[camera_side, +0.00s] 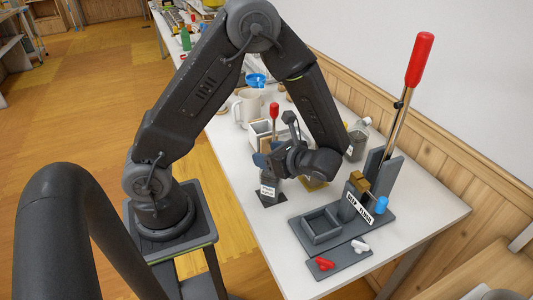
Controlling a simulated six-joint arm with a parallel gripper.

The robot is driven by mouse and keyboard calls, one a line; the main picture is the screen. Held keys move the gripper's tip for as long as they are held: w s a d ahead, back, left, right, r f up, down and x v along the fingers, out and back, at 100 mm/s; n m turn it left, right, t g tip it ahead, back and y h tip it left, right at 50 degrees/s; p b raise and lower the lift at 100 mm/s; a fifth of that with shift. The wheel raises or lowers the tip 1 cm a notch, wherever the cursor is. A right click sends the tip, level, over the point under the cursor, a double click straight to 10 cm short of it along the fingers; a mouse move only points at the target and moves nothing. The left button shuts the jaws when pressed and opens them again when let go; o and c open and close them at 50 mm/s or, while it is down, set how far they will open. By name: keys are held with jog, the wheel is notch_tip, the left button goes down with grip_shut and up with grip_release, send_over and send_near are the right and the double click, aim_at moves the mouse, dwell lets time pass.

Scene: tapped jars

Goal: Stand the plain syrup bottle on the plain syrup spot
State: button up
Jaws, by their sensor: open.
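My gripper (264,163) is open, pointing left and down over the middle of the white table. Just below it a dark upright piece with a white label (268,190) stands on a dark square base (272,199); its lettering is too small to read. I cannot tell whether the gripper touches it. A clear bottle with dark contents (357,141) stands at the right near the wall, partly behind my arm. I cannot tell which thing is the plain syrup bottle. A yellow patch (314,185) shows on the table under my wrist; I cannot tell if it is the spot.
A lever press with a red handle (420,58) and a lettered block (358,209) stands at the right front, beside an open grey tray (321,226). A plate with red (323,264) and white (360,246) pieces lies in front. Mugs (250,106) stand behind.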

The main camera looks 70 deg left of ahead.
jog(key=v, duration=0.6)
jog(key=shift+d, duration=0.2)
dwell(0.9)
jog(key=shift+w+d+r, duration=0.1)
jog(key=shift+w+r, duration=0.05)
jog(key=shift+r, duration=0.05)
jog(key=v, duration=1.3)
jog(key=shift+d, duration=0.3)
jog(key=shift+r, duration=0.15)
jog(key=s+a+r+n+t+h, duration=0.3)
jog(key=s+r+n+t+h, duration=0.2)
jog(key=s+n+h, duration=0.1)
jog(key=s+a+r+n+t+h, duration=0.3)
jog(key=s+r+n+t+h, duration=0.1)
jog(key=s+n+t+h, duration=0.1)
jog(key=s+n+h, duration=0.1)
jog(key=s+n, duration=0.1)
jog(key=s, duration=0.1)
jog(key=shift+s+a+r+n+t+h, duration=0.2)
jog(key=shift+a+r+n+t+h, duration=0.1)
jog(key=shift+a+r+t+h, duration=0.1)
